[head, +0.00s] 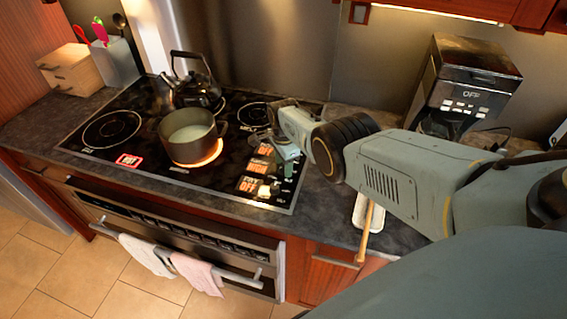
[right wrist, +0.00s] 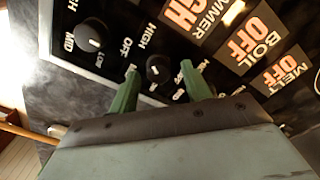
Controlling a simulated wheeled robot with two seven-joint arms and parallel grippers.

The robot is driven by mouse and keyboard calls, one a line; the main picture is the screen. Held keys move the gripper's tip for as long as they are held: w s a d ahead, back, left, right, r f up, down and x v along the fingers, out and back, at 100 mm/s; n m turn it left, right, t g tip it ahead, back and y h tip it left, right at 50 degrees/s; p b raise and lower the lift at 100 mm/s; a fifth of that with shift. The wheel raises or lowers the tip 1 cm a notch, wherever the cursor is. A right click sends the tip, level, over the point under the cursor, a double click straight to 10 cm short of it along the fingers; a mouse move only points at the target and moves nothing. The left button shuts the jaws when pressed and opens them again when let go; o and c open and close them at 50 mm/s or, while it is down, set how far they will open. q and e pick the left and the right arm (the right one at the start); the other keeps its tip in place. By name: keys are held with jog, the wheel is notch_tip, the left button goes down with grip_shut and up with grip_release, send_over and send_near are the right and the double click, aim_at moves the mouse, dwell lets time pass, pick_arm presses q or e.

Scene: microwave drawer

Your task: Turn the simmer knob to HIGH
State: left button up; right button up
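The simmer knob (right wrist: 158,68) is a small black knob with a white mark, ringed by printed settings such as HIGH and OFF. My right gripper (right wrist: 158,80) has its two green fingers apart, one on each side of this knob; I see no clear contact. In the head view the right gripper (head: 286,152) reaches over the right side of the cooktop and hides most of the knob. The simmer display (head: 258,167) is lit and reads HIGH; it shows partly cut off in the right wrist view (right wrist: 188,12). My left gripper is out of view.
Another knob (right wrist: 91,36) sits to the left in the right wrist view. The boil display (right wrist: 252,40) and melt display (right wrist: 285,73) read OFF. A pot (head: 188,137) stands over a glowing burner, with a kettle (head: 192,85) behind. A coffee maker (head: 465,85) is at the right.

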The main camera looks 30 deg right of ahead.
aim_at(283, 166)
notch_tip(283, 166, up, 3)
jog(key=p, duration=0.2)
jog(key=shift+f+p, duration=0.1)
jog(key=shift+p, duration=0.2)
jog(key=shift+r, duration=1.05)
notch_tip(283, 166, up, 8)
jog(key=shift+r, duration=0.25)
